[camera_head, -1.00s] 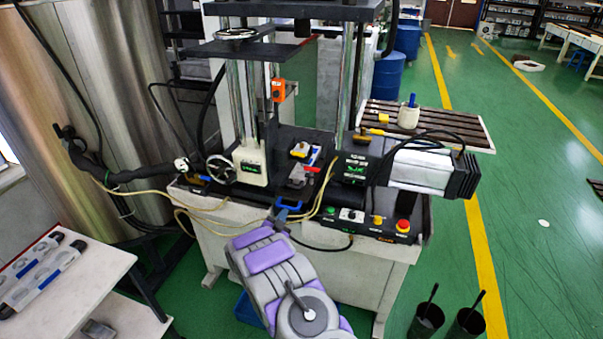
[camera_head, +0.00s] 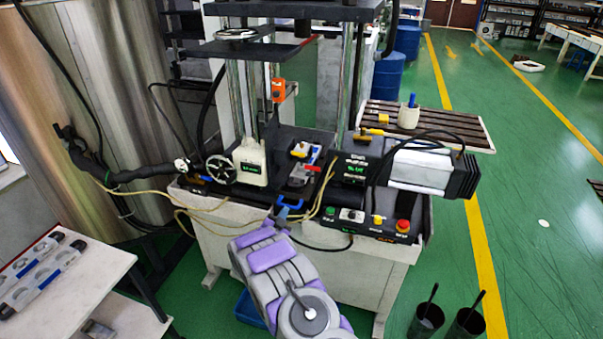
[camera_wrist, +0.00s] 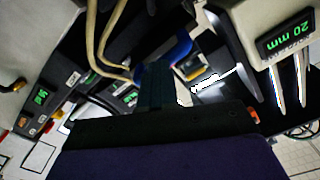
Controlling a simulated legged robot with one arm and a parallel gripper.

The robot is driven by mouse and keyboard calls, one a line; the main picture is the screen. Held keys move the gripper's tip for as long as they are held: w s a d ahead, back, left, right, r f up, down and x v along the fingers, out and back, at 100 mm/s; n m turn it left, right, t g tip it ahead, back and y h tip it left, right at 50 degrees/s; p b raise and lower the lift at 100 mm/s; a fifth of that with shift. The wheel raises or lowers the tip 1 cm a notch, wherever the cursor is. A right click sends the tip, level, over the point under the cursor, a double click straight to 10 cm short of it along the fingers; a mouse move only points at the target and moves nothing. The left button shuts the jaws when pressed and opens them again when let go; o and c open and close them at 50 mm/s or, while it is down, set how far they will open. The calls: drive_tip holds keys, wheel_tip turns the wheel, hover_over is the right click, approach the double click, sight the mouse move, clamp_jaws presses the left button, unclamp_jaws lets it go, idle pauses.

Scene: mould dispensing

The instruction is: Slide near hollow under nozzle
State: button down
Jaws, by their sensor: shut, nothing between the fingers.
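My gripper (camera_head: 282,214) is shut, at the front edge of the machine bed, right by a blue handle (camera_head: 290,203). In the wrist view my gripper (camera_wrist: 156,85) points at the blue handle (camera_wrist: 178,50), with its tips close to it; I cannot tell whether they touch. Behind the handle, on the dark bed, lies a grey block with a red part (camera_head: 304,173), and behind it a white piece with yellow and blue parts (camera_head: 300,150). The hollows and the nozzle cannot be made out clearly.
A handwheel (camera_head: 221,169) and a green display (camera_head: 251,168) stand left of the bed. A control panel with buttons (camera_head: 372,218) and a motor (camera_head: 420,170) are at the right. Yellowish hoses (camera_head: 322,190) run close to my gripper. A white side table (camera_head: 75,285) stands at the left.

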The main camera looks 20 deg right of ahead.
drive_tip(key=shift+w+d, duration=0.3)
drive_tip(key=shift+w, duration=0.05)
idle(0.4)
drive_tip(key=shift+a, duration=0.1)
drive_tip(key=v, duration=0.7)
idle(0.5)
